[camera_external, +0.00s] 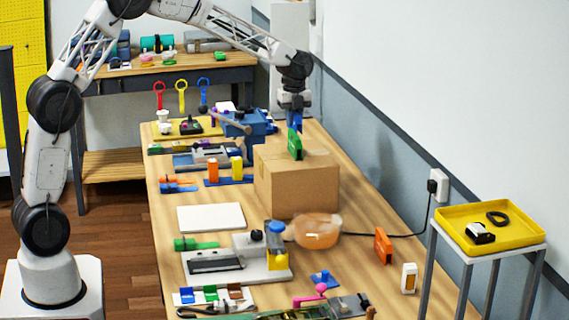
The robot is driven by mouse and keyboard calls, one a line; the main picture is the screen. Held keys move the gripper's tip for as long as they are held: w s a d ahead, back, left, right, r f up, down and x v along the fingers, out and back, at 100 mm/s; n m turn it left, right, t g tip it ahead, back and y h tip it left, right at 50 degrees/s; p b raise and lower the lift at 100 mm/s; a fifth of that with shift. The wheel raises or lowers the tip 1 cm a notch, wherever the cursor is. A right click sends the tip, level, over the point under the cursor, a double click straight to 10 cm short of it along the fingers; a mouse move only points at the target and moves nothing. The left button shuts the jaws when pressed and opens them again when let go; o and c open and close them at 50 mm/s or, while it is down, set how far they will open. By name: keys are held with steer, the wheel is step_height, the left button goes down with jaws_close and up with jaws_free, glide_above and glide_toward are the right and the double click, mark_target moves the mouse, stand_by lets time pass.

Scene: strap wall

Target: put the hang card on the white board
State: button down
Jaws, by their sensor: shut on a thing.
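My gripper (294,124) points down above the cardboard box and is shut on a green flat piece (295,145), which I take to be the hang card. The piece hangs upright below the fingers, in front of the box's top; I cannot tell whether it touches the box. The white board (211,217) lies flat on the table, to the left of and nearer than the box. Its top is bare. My gripper is well above and to the right of it.
The cardboard box (297,182) stands between gripper and board. A blue vise (245,124) is behind. An orange translucent bowl (318,232), a grey-white fixture (238,260) and orange block (383,246) stand nearer. A yellow tray (455,236) is at right. A wall bounds the table's right.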

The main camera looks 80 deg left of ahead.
steer(key=s+d+r, duration=0.1)
steer(key=s+d, duration=0.2)
steer(key=s+d+r, duration=0.1)
steer(key=s+d, duration=0.2)
steer(key=s, duration=0.1)
steer(key=s+d+r, duration=0.1)
steer(key=s+d, duration=0.1)
steer(key=s, duration=0.1)
steer(key=shift+s+d+r, duration=0.2)
steer(key=shift+s+d, duration=0.05)
steer(key=shift+d, duration=0.15)
steer(key=s+d+f, duration=0.1)
steer(key=s+d, duration=0.5)
steer(key=s, duration=0.6)
steer(key=s+d+f, duration=0.2)
steer(key=s+d, duration=0.4)
steer(key=s, duration=0.6)
steer(key=s+d+f, duration=0.1)
steer(key=s+d, duration=0.5)
steer(key=s, duration=0.6)
step_height(320, 180, down, 9)
steer(key=shift+w+m, duration=0.15)
steer(key=shift+m, duration=0.15)
steer(key=shift+w, duration=0.1)
glide_above(210, 216)
steer(key=shift+a+f, duration=0.1)
steer(key=shift+f, duration=0.6)
steer(key=shift+f, duration=0.1)
steer(key=shift+f, duration=1.7)
